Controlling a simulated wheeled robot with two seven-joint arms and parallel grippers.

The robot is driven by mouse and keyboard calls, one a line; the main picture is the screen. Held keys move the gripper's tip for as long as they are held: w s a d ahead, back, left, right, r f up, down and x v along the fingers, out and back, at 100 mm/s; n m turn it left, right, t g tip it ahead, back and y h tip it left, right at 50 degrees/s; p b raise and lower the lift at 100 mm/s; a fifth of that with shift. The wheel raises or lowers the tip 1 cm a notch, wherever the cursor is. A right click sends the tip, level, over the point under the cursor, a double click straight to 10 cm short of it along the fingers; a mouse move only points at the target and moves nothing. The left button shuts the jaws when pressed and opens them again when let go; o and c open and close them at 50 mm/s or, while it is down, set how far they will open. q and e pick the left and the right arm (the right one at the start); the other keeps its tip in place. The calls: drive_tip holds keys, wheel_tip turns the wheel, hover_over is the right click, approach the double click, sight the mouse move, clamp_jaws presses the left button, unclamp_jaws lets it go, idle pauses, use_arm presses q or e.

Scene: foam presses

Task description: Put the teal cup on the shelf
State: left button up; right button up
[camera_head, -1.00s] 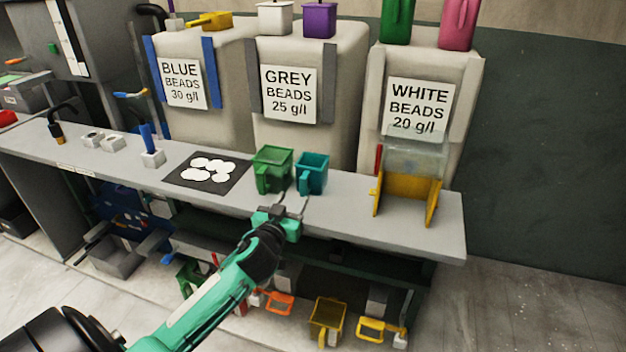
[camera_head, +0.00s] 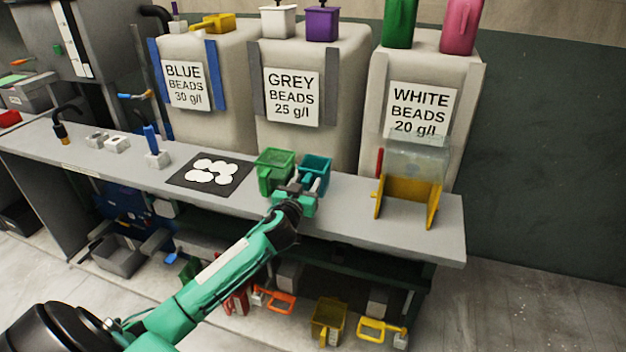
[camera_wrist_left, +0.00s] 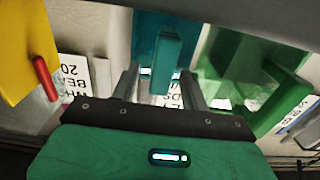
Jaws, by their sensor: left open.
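The teal cup (camera_head: 316,165) stands on the grey bench top, right beside a green cup (camera_head: 274,170). My left gripper (camera_head: 300,186) is open at the front of the teal cup and partly covers it. In the left wrist view the teal cup's handle (camera_wrist_left: 167,55) lies between the two spread fingers (camera_wrist_left: 158,88); I cannot tell whether they touch it. The lower shelf (camera_head: 345,262) under the bench is dark and partly hidden by my arm. My right gripper is out of view.
A yellow stand with a clear hood (camera_head: 408,190) is to the right on the bench (camera_head: 350,215). A black mat with white discs (camera_head: 208,172) lies to the left. Large bead containers (camera_head: 310,60) stand behind.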

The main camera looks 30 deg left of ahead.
use_arm(q)
clamp_jaws()
